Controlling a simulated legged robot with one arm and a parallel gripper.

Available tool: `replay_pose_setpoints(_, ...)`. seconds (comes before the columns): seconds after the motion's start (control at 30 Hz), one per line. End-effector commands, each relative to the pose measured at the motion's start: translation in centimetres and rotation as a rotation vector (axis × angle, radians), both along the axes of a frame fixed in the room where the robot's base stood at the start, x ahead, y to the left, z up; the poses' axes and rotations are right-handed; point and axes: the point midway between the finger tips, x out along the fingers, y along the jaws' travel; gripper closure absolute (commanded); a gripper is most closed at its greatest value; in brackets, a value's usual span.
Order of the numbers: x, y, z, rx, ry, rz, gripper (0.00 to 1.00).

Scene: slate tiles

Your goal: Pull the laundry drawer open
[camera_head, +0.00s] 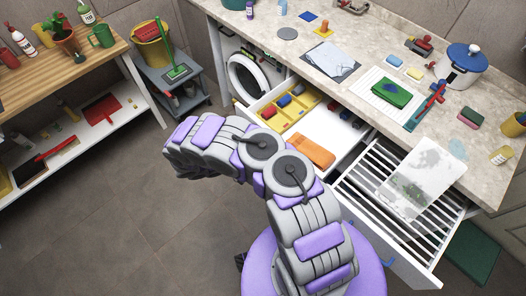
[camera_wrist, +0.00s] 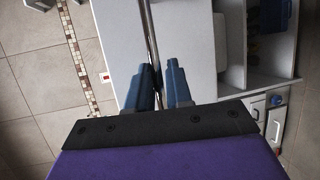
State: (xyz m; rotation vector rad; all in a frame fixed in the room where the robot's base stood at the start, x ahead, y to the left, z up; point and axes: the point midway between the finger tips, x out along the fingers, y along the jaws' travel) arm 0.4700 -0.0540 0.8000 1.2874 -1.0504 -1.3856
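A white drawer (camera_head: 241,113) beside the washing machine stands open under the counter. It holds a yellow organizer with small red and blue items and a folded orange cloth (camera_head: 310,151). In the head view my arm covers part of its front, and my gripper is hidden behind the arm links. In the wrist view, my gripper (camera_wrist: 159,72) has its two blue fingers close on either side of a long metal bar handle (camera_wrist: 150,30). The bar runs along a white panel (camera_wrist: 115,35). The contact at the fingertips is partly hidden.
A second pulled-out unit with a slatted rack (camera_head: 380,205) and a pale cloth (camera_head: 420,180) lies to the right. The washing machine (camera_head: 245,75) is behind the drawer. A wooden bench (camera_head: 100,60) stands left. The floor (camera_head: 120,210) between is clear.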

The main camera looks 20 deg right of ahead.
Motion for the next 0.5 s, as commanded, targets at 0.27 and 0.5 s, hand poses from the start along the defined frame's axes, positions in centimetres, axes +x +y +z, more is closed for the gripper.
replay_pose_setpoints(0.27,-0.13,-0.07,0.18,-0.004,-0.001,-0.001,0.62)
replay_pose_setpoints(0.5,-0.09,0.32,0.30,-0.003,-0.003,0.000,0.62)
